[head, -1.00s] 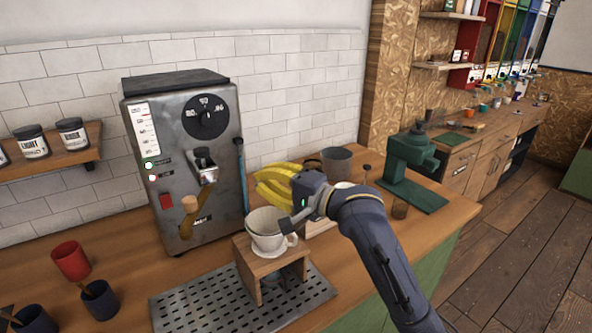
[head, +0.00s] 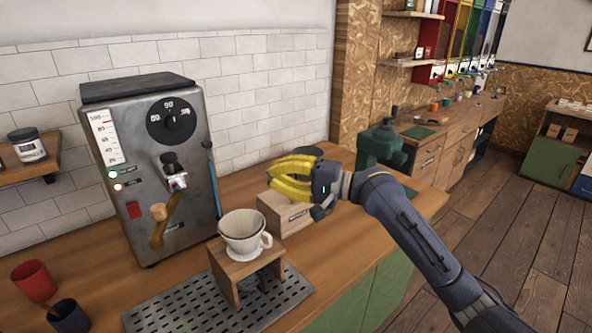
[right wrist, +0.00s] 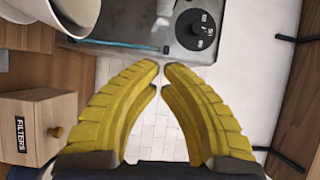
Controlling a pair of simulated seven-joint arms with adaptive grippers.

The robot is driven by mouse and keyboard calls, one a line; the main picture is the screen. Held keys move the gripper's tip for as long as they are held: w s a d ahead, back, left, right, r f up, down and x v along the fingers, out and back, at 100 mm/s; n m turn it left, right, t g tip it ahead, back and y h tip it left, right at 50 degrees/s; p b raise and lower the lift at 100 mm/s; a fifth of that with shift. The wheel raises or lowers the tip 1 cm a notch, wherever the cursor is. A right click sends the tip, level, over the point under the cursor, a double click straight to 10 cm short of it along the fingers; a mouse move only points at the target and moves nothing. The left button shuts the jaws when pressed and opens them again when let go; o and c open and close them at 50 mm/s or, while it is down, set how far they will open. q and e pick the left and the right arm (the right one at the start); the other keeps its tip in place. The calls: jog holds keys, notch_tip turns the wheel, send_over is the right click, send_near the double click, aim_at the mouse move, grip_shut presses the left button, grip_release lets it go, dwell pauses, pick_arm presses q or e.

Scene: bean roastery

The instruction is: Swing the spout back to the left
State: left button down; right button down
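The steel water boiler (head: 152,190) stands at the left of the counter against the tiled wall. Its short spout (head: 177,182) juts from the front below the round dial, under a black knob; which way it is turned is hard to tell. My right gripper (head: 272,173) has yellow fingers pointing left toward the boiler, clear of the spout. In the right wrist view its fingertips (right wrist: 161,65) come almost together with nothing between them, and the boiler's dial (right wrist: 195,29) shows beyond. My left gripper is out of view.
A white dripper (head: 243,228) sits on a wooden stand (head: 228,278) over a slotted drip tray (head: 170,312), in front of the boiler. A wooden filters box (head: 283,213) stands below my right gripper. A red cup (head: 34,281) and dark cup (head: 69,316) are at the left.

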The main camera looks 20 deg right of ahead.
jog(key=shift+t+h, duration=0.4)
jog(key=shift+t, duration=0.3)
jog(key=shift+w+d, duration=0.25)
jog(key=shift+d, duration=1)
jog(key=shift+w+d, duration=0.2)
jog(key=shift+d, duration=1)
